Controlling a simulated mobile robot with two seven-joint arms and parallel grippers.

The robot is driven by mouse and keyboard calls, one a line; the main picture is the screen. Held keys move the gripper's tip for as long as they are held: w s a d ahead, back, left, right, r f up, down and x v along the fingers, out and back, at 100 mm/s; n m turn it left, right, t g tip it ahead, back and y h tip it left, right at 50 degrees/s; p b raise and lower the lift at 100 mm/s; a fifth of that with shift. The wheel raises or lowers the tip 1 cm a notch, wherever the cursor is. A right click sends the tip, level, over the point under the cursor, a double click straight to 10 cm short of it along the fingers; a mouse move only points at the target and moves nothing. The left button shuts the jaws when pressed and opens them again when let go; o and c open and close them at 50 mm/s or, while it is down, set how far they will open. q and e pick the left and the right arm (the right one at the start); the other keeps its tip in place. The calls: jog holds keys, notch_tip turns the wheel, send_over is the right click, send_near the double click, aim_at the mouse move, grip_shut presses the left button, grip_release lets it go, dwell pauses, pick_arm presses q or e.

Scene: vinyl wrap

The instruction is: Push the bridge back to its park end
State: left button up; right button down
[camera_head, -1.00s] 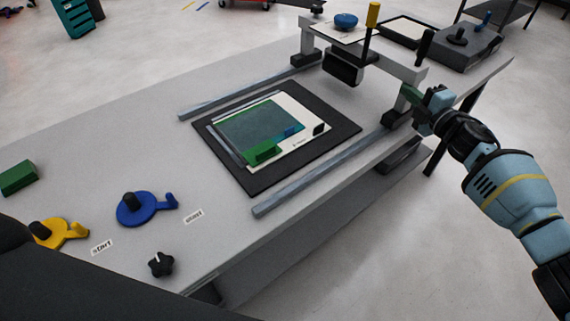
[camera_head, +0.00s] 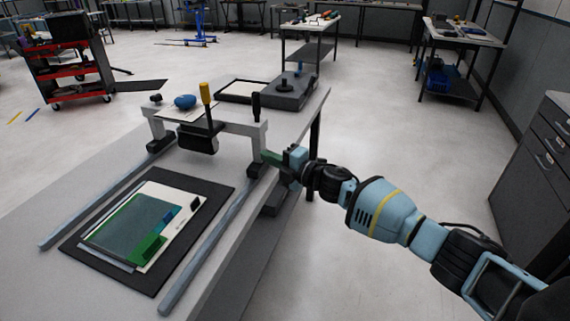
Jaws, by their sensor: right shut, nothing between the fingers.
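The bridge (camera_head: 232,127) is a pale grey gantry standing across two parallel rails, the left rail (camera_head: 95,205) and the right rail (camera_head: 212,242), at their far end. A dark block hangs from its middle, and a yellow-topped post and a black knob rise from it. My right gripper (camera_head: 271,158) is shut and empty, its green fingertips at the near right side of the bridge's right upright. I cannot tell whether they touch it. My left gripper is not in view.
A black mat (camera_head: 172,277) with a green-and-white framed sheet (camera_head: 184,236) lies between the rails. Behind the bridge stand a dark box (camera_head: 290,92) and a black-edged tray (camera_head: 240,89). Open floor lies right of the table.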

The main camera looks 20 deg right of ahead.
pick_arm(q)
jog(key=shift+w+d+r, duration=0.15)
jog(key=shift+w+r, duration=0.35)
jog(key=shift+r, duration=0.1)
pick_arm(e)
jog(key=v, duration=0.4)
jog(key=shift+s+d, duration=0.15)
jog(key=shift+s, duration=0.25)
